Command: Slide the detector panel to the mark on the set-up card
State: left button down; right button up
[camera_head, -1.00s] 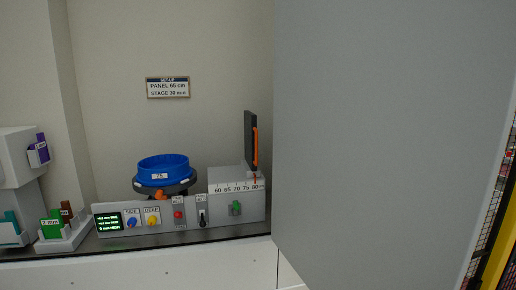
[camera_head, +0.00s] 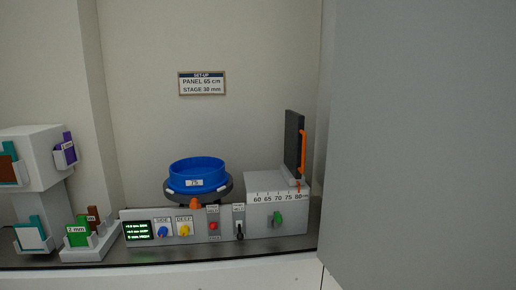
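The set-up card (camera_head: 202,83) on the back wall reads PANEL 65 cm and STAGE 30 mm. The detector panel (camera_head: 292,140) is a dark upright slab with an orange handle (camera_head: 303,152). It stands at the right end of a scale (camera_head: 277,197) marked 60 to 80, by the 80. The scale is on a grey box at the right of the bench. Neither of my grippers shows in this view.
A blue round tray (camera_head: 196,172) sits on a dark stage left of the panel. A control strip (camera_head: 200,228) with knobs, switches and a display runs along the front. Holders with coloured plates (camera_head: 78,235) stand at left. A large grey surface (camera_head: 420,140) fills the right side.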

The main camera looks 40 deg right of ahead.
aim_at(292, 172)
jog(key=u, duration=0.1)
jog(key=i, duration=0.9)
jog(key=z, duration=0.85)
jog(key=i, duration=0.45)
jog(key=z, duration=0.35)
